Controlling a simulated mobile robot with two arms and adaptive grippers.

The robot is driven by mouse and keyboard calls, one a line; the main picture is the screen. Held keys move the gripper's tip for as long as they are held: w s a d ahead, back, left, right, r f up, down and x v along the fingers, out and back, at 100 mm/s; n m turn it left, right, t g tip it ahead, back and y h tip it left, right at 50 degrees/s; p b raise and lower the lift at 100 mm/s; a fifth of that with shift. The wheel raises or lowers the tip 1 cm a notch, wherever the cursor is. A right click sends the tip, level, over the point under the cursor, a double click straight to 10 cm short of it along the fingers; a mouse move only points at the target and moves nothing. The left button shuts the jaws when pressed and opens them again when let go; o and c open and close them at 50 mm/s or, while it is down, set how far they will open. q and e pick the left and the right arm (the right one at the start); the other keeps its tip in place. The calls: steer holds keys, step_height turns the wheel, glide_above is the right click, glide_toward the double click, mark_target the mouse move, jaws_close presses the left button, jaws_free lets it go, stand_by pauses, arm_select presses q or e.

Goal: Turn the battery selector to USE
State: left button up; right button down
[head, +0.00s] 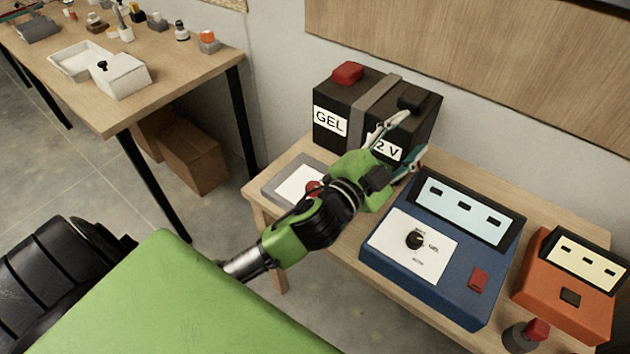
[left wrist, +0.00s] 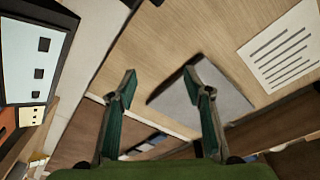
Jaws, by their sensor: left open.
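A grey unit with a white plate (head: 292,184) and a red knob (head: 314,187) lies at the left end of the bench, partly hidden by my left arm; its lettering cannot be read. A blue box (head: 385,262) to the right has a white dial plate with a black knob (head: 415,240), with GEL printed beside it. My left gripper (head: 408,138) is open and empty, past the grey unit, in front of the black battery (head: 420,122). In the left wrist view its fingers (left wrist: 160,75) are spread, with nothing between them. My right gripper is not in view.
The battery, labelled GEL, stands at the back of the wooden bench (head: 262,188). An orange box (head: 570,285) and a red-topped switch (head: 525,335) are at the right. A second table (head: 200,75) with trays and small items stands at the left.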

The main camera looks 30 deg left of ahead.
arm_select(q)
steer(key=d+r+m+h, duration=0.8)
steer(key=m+h, duration=0.1)
steer(key=m, duration=0.1)
steer(key=s+d+m+g+h, duration=0.2)
steer(key=d+m+g+h, duration=0.2)
steer(key=m+g, duration=0.15)
steer(key=m+g+y, duration=1.3)
steer(key=y, duration=0.3)
glide_toward(314, 185)
steer(key=f+p, duration=0.1)
steer(key=f, duration=0.2)
steer(key=f+p, duration=0.1)
steer(key=f, duration=0.1)
steer(key=d+f+p, duration=0.1)
steer(key=f, duration=0.2)
steer(key=shift+f, duration=0.4)
